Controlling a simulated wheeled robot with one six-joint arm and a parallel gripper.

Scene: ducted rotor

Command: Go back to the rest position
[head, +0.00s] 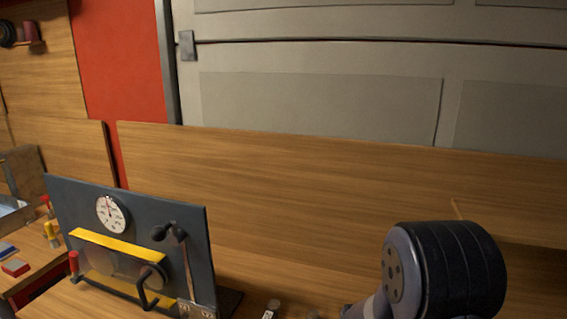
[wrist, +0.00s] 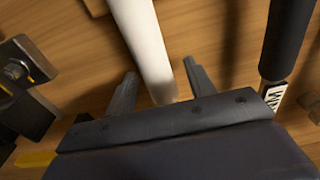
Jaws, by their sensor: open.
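My gripper (wrist: 160,67) is open in the wrist view, its two fingers apart over the wooden surface. A white rod (wrist: 143,40) shows between the fingers; the frame does not show clearly whether they touch it. My gripper is hidden in the head view, where only part of my arm shows at the lower right. The dark upright panel (head: 70,203) stands on the bench at the lower left, with a round white gauge (head: 112,214), a yellow bar (head: 118,246) and a black crank-like handle (head: 149,288).
In the wrist view, a dark rod (wrist: 287,42) lies right of the gripper and a dark metal fitting (wrist: 25,85) lies left. Small red and yellow pieces (head: 52,236) sit left of the panel. A wooden backboard (head: 330,185) runs behind the bench.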

